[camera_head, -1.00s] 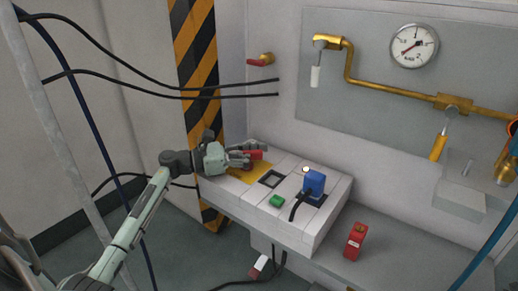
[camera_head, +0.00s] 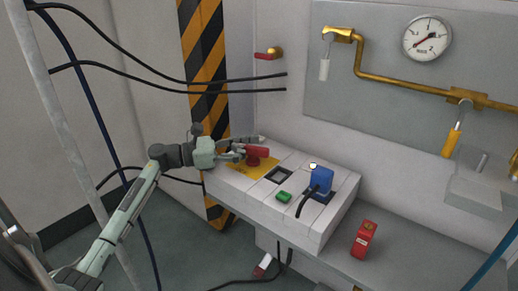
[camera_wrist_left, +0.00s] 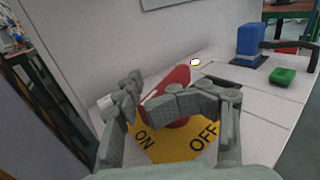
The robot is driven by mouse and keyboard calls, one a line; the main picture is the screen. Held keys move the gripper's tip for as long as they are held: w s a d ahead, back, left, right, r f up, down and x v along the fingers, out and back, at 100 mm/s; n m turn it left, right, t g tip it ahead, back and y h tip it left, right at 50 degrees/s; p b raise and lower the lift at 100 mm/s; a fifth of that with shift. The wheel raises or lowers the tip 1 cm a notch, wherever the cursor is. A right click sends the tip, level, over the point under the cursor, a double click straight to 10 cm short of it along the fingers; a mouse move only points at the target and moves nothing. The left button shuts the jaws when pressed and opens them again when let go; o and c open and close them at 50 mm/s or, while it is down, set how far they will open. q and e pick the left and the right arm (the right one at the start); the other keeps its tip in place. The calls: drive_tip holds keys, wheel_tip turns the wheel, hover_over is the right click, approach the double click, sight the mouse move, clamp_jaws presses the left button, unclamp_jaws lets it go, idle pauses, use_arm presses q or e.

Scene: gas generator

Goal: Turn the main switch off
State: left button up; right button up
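The main switch is a red handle (camera_head: 257,152) on a yellow plate (camera_head: 262,170) at the left end of the grey-white control box. In the left wrist view the red handle (camera_wrist_left: 178,82) rises above the yellow plate (camera_wrist_left: 176,148), marked ON at left and OFF at right. My left gripper (camera_head: 248,148) is at the handle, its fingers on either side. In the wrist view the fingers (camera_wrist_left: 143,94) look open around the handle, and the right finger hides part of it. Whether they touch it is unclear. My right gripper is not in view.
The box also carries a green button (camera_head: 283,196), a small white lamp (camera_head: 312,166) and a blue plug (camera_head: 321,180) with a black cable. A striped pillar (camera_head: 203,70) and hanging black cables are near my left arm.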

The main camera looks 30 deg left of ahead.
use_arm(q)
drive_tip(key=shift+w+a+b+v, duration=0.1)
drive_tip(key=shift+b+v, duration=0.2)
drive_tip(key=shift+v, duration=0.4)
drive_tip(key=shift+w+a+b+v, duration=0.15)
drive_tip(key=shift+b+v, duration=0.2)
drive_tip(key=shift+v, duration=0.3)
drive_tip(key=shift+w+a+b+v, duration=0.1)
drive_tip(key=shift+b+v, duration=0.2)
drive_tip(key=shift+v, duration=0.4)
drive_tip(key=shift+s+a, duration=0.2)
drive_tip(key=shift+a, duration=0.05)
drive_tip(key=shift+b, duration=0.55)
